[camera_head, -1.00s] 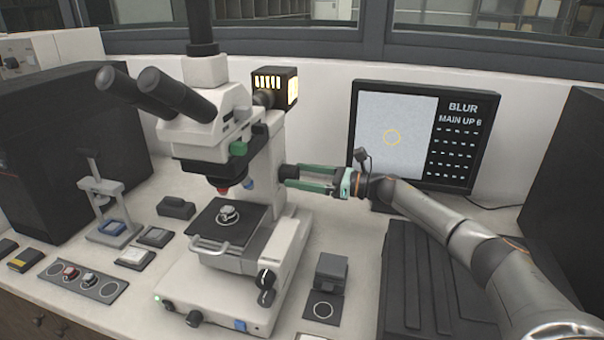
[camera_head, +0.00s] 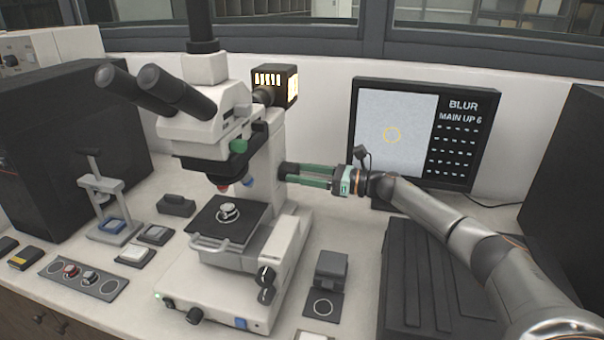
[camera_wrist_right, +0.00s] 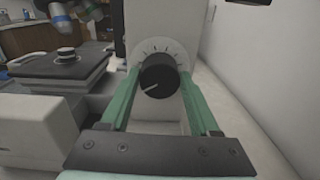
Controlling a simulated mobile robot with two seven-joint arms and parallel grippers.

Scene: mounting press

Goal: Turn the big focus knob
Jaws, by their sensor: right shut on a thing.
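The big focus knob is a black round knob on the right side of the white microscope (camera_head: 262,190). In the right wrist view the knob (camera_wrist_right: 158,76) sits in front of a white dial face with dark tick marks, and a pale pointer line on it points to the lower left. My right gripper (camera_head: 286,173) reaches in from the right with its green fingers on either side of the knob. In the right wrist view the gripper (camera_wrist_right: 160,84) is shut on the knob. My left gripper is not in the head view.
A monitor (camera_head: 415,135) behind my right arm reads "BLUR" and "MAIN UP 6". The stage (camera_head: 222,222) holds a small round sample. A small black block (camera_head: 330,268) stands right of the base. A smaller black knob (camera_head: 266,276) is low on the microscope.

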